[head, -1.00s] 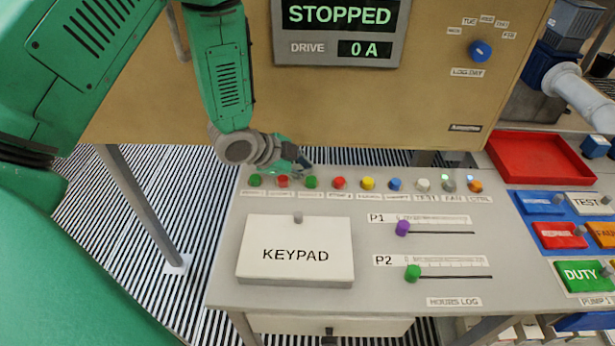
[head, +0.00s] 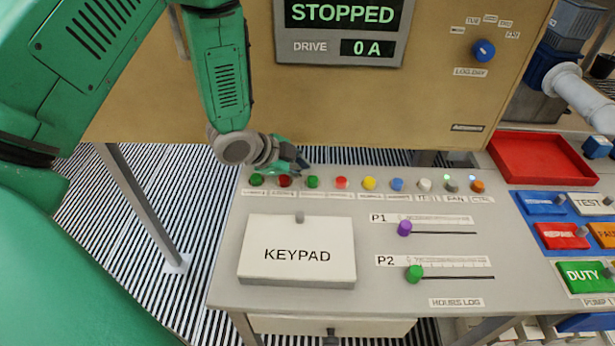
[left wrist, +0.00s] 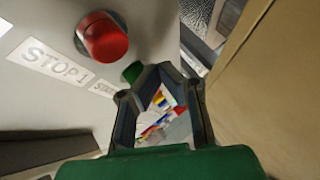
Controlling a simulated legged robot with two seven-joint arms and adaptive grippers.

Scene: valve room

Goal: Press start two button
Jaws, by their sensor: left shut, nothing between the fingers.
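The start two button is the green button (head: 313,182) third from the left in the row at the back of the desk. In the left wrist view a green button (left wrist: 132,71) shows past the red STOP 1 button (left wrist: 103,38), its label partly hidden by my gripper. My left gripper (head: 301,164) is shut and empty, just behind the row near the red STOP 1 button and the start two button. It looks apart from the green button, but the exact gap is hard to tell. My right gripper is not in view.
A green button (head: 257,180) stands at the row's left end; a red one (head: 341,183) and several others stand to the right. A tan cabinet (head: 350,110) rises close behind the row. The keypad box (head: 296,249) and two sliders lie in front.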

